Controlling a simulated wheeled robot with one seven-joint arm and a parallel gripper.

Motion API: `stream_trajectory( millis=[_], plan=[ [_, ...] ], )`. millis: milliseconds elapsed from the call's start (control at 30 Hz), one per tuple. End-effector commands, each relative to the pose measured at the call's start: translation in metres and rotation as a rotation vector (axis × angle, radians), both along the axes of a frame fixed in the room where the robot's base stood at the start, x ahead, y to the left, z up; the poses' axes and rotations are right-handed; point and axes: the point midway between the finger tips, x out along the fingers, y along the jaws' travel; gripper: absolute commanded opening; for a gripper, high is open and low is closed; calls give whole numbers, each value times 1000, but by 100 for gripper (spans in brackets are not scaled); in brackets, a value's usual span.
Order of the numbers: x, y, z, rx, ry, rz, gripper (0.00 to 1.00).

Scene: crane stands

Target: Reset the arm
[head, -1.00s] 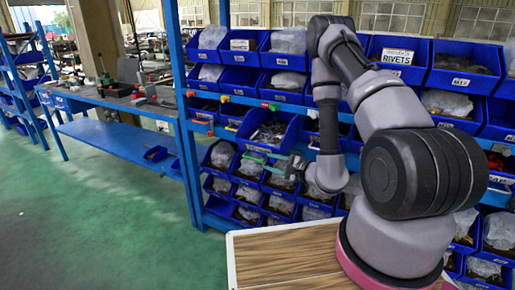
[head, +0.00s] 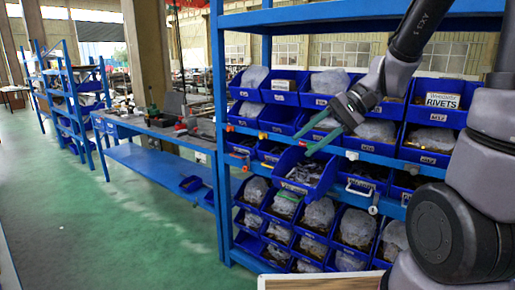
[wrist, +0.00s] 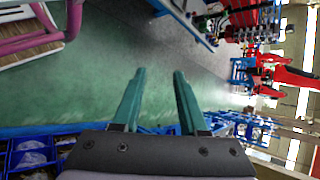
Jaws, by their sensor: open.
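My gripper (head: 304,144) is at the end of my arm in the head view, in front of the shelf of blue bins. Its two green fingers point down and to the left.
A blue rack of bins (head: 427,117) stands close behind my gripper, with one bin (head: 307,172) jutting forward. A blue workbench (head: 160,135) stands left of it. Green floor (head: 100,230) is open at the left. A wooden top (head: 320,282) shows at the bottom.

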Motion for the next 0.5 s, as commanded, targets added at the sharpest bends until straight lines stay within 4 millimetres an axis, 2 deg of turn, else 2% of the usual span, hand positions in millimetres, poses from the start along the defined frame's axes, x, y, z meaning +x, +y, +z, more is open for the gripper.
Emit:
stream_trajectory(
  millis=[100,300,500],
  plan=[
    [-13,-25,15,-172,-113,-8,42],
    [-21,-73,46,-440,-330,-109,42],
    [-24,-113,84,-610,-539,-248,42]
  ],
)
